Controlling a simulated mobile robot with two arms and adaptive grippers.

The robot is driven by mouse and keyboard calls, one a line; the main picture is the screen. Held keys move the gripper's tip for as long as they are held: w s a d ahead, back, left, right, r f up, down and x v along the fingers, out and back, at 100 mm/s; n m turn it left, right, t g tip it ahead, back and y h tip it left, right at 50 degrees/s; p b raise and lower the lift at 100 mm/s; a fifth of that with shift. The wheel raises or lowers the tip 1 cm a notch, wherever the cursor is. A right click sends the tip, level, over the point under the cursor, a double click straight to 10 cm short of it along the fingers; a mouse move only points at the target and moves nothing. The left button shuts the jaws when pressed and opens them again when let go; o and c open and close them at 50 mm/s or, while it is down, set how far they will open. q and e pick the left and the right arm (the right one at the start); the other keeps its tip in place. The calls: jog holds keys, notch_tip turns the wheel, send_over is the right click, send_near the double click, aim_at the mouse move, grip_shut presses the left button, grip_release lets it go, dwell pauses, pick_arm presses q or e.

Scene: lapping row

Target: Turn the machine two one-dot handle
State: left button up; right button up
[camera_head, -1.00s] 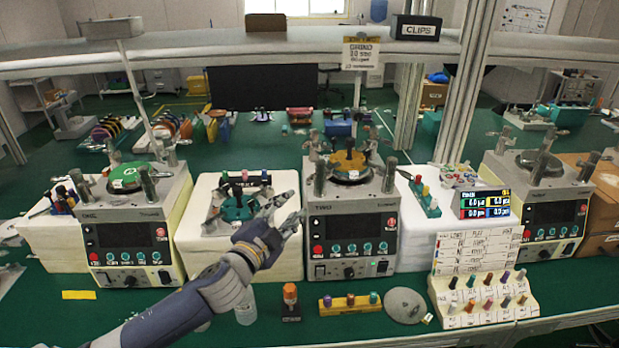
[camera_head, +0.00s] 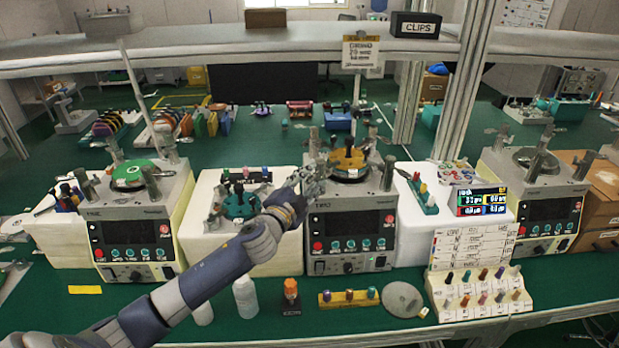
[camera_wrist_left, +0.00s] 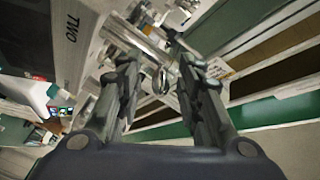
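Machine two (camera_head: 347,217) is the middle grey lapping machine, with a dark screen and a row of teal buttons. An amber disc (camera_head: 348,160) sits on its top between upright metal posts with handles. My left gripper (camera_head: 313,178) is at the machine's top left corner, at the left metal post (camera_head: 314,147), and hides its lower part. In the left wrist view the machine's side reads "TWO" (camera_wrist_left: 74,45). There the fingers (camera_wrist_left: 158,72) are apart, with a shiny metal handle part (camera_wrist_left: 140,42) beyond and between them. I cannot make out a one-dot mark or tell contact. My right gripper is not in view.
Machine one (camera_head: 130,228) stands at left and another machine (camera_head: 537,205) at right. A white block with a teal holder (camera_head: 240,205) lies beneath my left arm. Bottles, a yellow peg block (camera_head: 348,299) and a peg rack (camera_head: 480,300) line the front edge.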

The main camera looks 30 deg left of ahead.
pick_arm(q)
jog(key=shift+w, duration=0.1)
grip_shut()
